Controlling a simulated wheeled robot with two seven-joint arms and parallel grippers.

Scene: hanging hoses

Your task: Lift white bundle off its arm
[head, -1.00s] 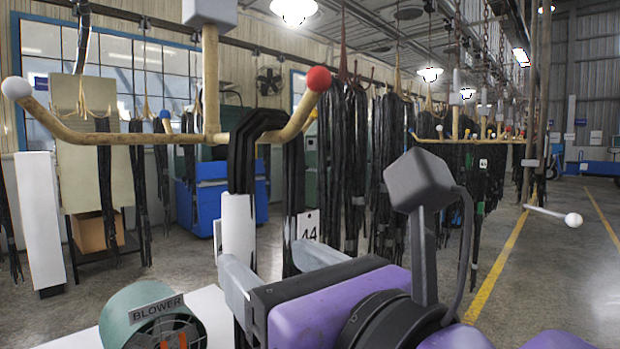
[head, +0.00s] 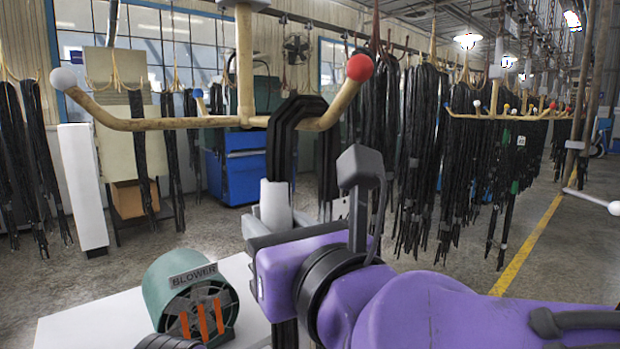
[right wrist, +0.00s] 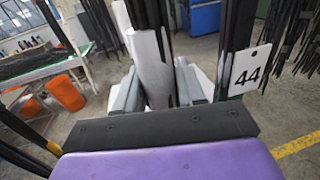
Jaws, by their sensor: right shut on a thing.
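The white bundle is a loop of black hoses (head: 297,112) with a white wrap (head: 274,197) around its near strand. It hangs over the right arm of a wooden hanger (head: 245,65), between the stem and the red ball tip (head: 359,67). My right gripper (head: 272,222) is shut on the white-wrapped strand, below the hanger arm. In the right wrist view, the white wrap (right wrist: 150,65) stands upright between the two grey fingers (right wrist: 157,92). The far strand carries a tag reading 44 (right wrist: 247,70). The fingers partly hide the wrap's lower end. My left gripper is not in view.
A green blower (head: 190,295) stands on a white surface (head: 85,325) at lower left. Other black hose bundles (head: 430,150) hang to the right and behind. A white post (head: 83,185) stands at left. Open floor lies at right by a yellow line (head: 525,250).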

